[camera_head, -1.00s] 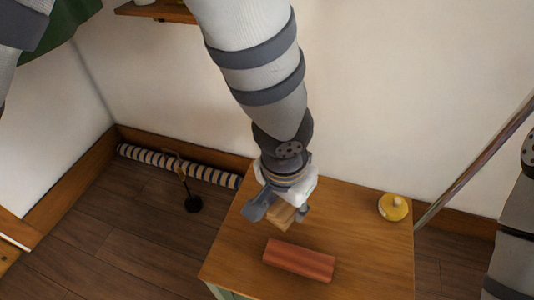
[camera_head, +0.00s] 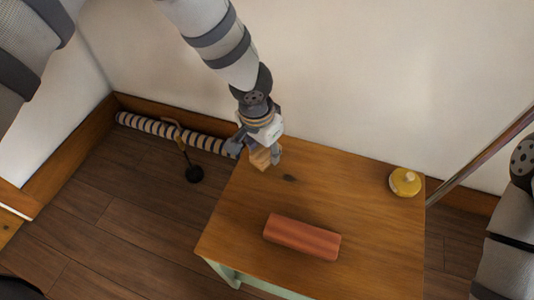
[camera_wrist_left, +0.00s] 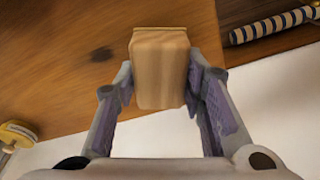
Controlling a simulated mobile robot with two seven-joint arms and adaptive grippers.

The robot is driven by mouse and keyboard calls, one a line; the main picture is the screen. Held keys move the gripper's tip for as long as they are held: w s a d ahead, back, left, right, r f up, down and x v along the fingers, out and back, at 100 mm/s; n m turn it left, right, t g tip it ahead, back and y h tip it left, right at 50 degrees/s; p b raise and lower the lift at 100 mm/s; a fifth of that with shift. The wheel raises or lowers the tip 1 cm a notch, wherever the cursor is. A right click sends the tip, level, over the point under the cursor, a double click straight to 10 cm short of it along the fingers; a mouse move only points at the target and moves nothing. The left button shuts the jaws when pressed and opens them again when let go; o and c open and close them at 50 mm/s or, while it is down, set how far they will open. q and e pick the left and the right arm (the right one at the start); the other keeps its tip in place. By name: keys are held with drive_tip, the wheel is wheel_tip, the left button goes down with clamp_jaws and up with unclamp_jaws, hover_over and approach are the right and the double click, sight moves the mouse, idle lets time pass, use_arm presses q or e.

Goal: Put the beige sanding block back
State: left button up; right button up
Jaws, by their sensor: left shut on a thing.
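My left gripper (camera_head: 256,151) is shut on the beige sanding block (camera_head: 262,159), a light block with wood-like grain. It is at the back left corner of the wooden table top (camera_head: 360,225). In the left wrist view the block (camera_wrist_left: 160,68) sits between the two fingers, with the table top and its edge behind it. I cannot tell how high the block is above the table. My right gripper is out of view; only part of that arm shows at the right edge.
A reddish block (camera_head: 302,237) lies near the table's front middle. A yellow round lidded thing (camera_head: 405,182) stands at the back right. A striped roll (camera_head: 175,137) lies along the wall, beside a thin stand with a black base (camera_head: 194,174). The table's middle is clear.

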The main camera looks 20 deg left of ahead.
sight(262, 155)
use_arm(q)
drive_tip(key=shift+s+f, duration=0.1)
drive_tip(key=shift+f, duration=1.25)
drive_tip(key=o, duration=1.1)
drive_tip(key=shift+d, duration=0.1)
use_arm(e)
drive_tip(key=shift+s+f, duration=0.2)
use_arm(q)
drive_tip(key=r, duration=0.3)
drive_tip(key=s+r+p, duration=0.1)
drive_tip(key=r, duration=0.7)
drive_tip(key=shift+s+a+r+p, duration=0.1)
drive_tip(key=shift+s+a+p, duration=0.1)
drive_tip(key=shift+a+p, duration=0.15)
drive_tip(key=shift+s+r, duration=0.2)
drive_tip(key=shift+r, duration=0.35)
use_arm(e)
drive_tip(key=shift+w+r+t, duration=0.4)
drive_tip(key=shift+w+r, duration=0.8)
use_arm(q)
drive_tip(key=shift+f, duration=0.1)
